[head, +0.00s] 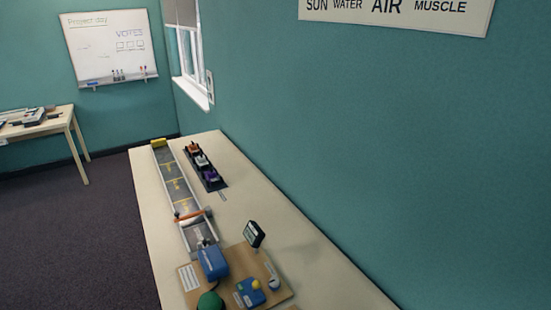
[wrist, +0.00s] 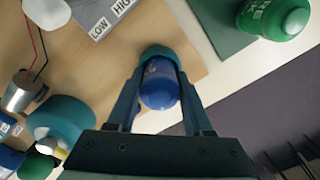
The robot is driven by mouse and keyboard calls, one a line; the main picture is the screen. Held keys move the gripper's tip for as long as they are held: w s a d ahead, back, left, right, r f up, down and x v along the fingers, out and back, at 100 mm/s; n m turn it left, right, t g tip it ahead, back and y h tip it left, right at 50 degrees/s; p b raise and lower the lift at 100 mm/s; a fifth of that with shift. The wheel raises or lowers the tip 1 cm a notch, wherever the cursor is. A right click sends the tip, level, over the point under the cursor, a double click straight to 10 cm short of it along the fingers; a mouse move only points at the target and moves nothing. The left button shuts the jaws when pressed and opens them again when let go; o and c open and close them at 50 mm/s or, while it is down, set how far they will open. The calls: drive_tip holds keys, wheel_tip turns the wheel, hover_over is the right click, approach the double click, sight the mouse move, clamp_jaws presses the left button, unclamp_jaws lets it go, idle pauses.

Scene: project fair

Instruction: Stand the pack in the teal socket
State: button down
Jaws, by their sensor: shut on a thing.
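The pack (wrist: 160,92), a blue rounded cylinder with light lettering, is between the two fingers of my gripper (wrist: 159,74) in the wrist view. My gripper is shut on it. The teal socket (wrist: 157,51) shows as a teal ring around the far end of the pack, over the wooden board. The pack's end is hidden there, so I cannot tell how deep it sits or whether it rests on the bottom. I cannot make out my gripper in the head view.
The wooden board (wrist: 93,55) carries a grey LOW/HIGH block (wrist: 104,18), a metal cup (wrist: 20,93) with wires and a large teal round part (wrist: 65,118). A ramp track (head: 176,185) runs along the table.

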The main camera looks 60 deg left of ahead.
drive_tip(key=shift+f, duration=0.25)
drive_tip(key=c, duration=0.6)
unclamp_jaws()
drive_tip(key=shift+r, duration=0.1)
wheel_tip(320, 180, up, 11)
drive_tip(key=p, duration=1.1)
